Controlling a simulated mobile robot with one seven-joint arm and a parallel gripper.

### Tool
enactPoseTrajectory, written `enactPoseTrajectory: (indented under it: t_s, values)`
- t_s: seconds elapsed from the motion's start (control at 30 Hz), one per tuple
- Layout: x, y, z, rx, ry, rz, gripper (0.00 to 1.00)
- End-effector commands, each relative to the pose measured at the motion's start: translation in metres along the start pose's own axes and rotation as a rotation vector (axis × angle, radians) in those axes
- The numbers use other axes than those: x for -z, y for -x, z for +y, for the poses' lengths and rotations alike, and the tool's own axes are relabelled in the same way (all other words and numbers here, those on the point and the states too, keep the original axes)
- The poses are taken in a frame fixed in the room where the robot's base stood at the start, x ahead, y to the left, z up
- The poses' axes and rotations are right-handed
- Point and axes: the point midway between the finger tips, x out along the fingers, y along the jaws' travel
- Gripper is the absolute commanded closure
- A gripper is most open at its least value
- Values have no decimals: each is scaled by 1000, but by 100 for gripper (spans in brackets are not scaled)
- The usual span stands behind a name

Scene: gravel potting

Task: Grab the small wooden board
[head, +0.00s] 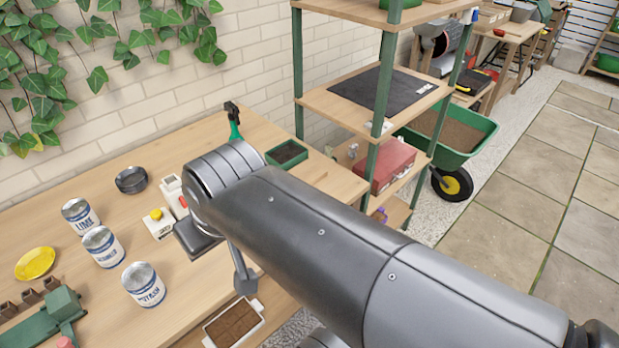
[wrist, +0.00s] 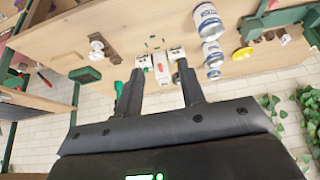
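In the wrist view my gripper (wrist: 161,60) has its two dark fingers apart, with a clear gap between the tips. A white and red item (wrist: 161,66) shows in line with this gap, against the wooden workbench (wrist: 125,25). I cannot tell how far it is from the fingers, and nothing is clearly held. I cannot pick out the small wooden board for certain. A narrow brown piece (wrist: 103,44) lies on the bench beside the fingers, and I cannot tell whether it is the board. In the head view my arm covers the middle of the bench.
Labelled cans (head: 144,285) and a yellow dish (head: 35,263) stand on the bench at the left. A box with a yellow button (head: 158,222) and a black bowl (head: 131,180) are near my arm. A shelf rack (head: 330,105) and green wheelbarrow (head: 470,160) stand at the right.

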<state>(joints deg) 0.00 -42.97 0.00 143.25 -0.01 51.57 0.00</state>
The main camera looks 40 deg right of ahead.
Motion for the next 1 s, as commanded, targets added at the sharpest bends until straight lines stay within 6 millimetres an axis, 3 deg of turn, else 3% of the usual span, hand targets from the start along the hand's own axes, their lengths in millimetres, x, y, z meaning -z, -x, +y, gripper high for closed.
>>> enactPoseTrajectory:
  t_s: [0.37, 0.83, 1.0]
  values:
    - [0, 0, 0, 0, 0, 0, 64]
    - [0, 0, 0, 0, 0, 0, 25]
    - [0, 0, 0, 0, 0, 0, 25]
